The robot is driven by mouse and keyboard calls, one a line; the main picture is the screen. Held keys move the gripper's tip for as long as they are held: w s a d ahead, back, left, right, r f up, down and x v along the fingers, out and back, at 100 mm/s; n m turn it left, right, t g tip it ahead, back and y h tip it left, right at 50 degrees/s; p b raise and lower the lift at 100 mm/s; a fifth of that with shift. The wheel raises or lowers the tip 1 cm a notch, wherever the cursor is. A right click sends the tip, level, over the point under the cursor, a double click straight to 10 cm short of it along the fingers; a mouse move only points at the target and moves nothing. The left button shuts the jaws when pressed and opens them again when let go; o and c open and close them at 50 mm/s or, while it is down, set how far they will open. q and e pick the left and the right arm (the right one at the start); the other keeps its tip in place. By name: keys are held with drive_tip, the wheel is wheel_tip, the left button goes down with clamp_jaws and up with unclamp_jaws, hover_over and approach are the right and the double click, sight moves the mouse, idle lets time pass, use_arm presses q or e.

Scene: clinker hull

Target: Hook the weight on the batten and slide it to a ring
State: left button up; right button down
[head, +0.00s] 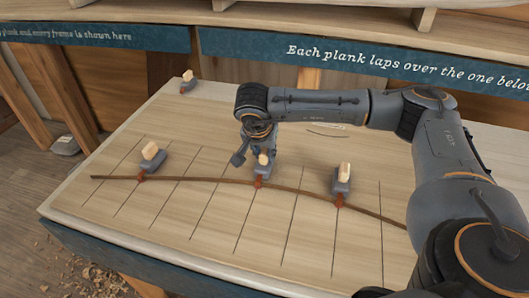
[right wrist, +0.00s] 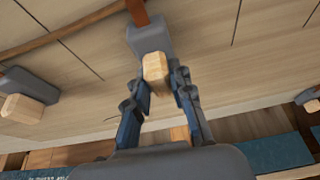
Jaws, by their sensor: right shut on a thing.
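A thin brown batten (head: 210,180) runs in a gentle curve across the pale lined board; it also crosses the right wrist view (right wrist: 80,30). My right gripper (head: 261,157) is shut on the pale wooden knob of a grey weight (right wrist: 150,38). The weight's reddish nose (head: 259,182) meets the batten near its middle. Whether it is hooked over or only touching, I cannot tell. Two more weights, one to the left (head: 150,159) and one to the right (head: 342,180), have their reddish noses at the batten. No separate ring can be made out. My left gripper is out of view.
Another weight (head: 188,83) stands at the board's back left corner, away from the batten. The board (head: 210,245) is bare in front of the batten. Blue lettered strips (head: 420,72) run along the back. Shavings lie on the floor.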

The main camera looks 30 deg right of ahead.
sight(260, 176)
idle(1.1)
drive_tip(key=c, duration=1.2)
unclamp_jaws()
drive_tip(key=shift+o, duration=0.6)
drive_tip(key=shift+f, duration=0.1)
drive_tip(key=v, duration=1.2)
